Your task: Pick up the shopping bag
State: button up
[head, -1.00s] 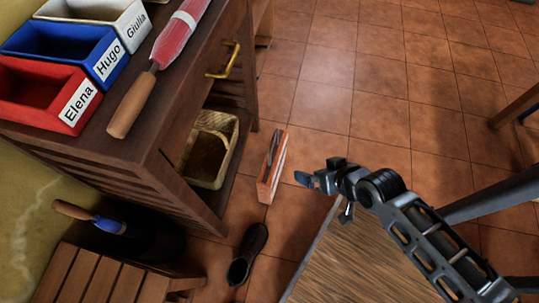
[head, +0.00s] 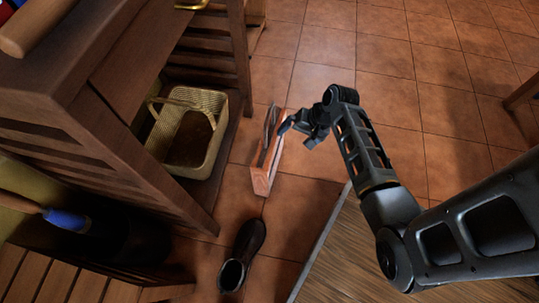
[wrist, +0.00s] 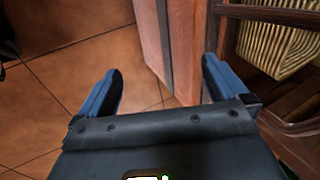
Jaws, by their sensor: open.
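The shopping bag (head: 264,178) is narrow and orange-brown and stands on the tiled floor beside the wooden cabinet. Dark handle-like parts show at its top. In the wrist view the bag (wrist: 178,45) is ahead, between the lines of the two fingers and nearer the right one. My gripper (head: 286,126) is at the bag's upper right side in the head view. Its two blue fingers (wrist: 162,66) are spread apart with nothing held between them. Whether a finger touches the bag cannot be told.
The cabinet (head: 165,95) stands left of the bag, with a wicker basket (head: 190,140) on its low shelf. A dark boot (head: 242,255) lies in front of the bag. A wooden surface (head: 350,250) is at lower right. Floor behind the bag is clear.

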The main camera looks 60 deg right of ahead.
aim_at(272, 136)
jog(key=w, duration=0.2)
jog(key=w+a+b, duration=0.1)
jog(key=w, duration=0.1)
jog(key=w+a+b, duration=0.1)
jog(key=w, duration=0.1)
jog(key=shift+w+a+f, duration=0.25)
jog(key=shift+b+x, duration=0.45)
jog(key=shift+x, duration=0.35)
jog(key=shift+w+f, duration=0.15)
jog(key=shift+f, duration=0.25)
jog(key=c, duration=1.6)
jog(key=shift+r, duration=0.15)
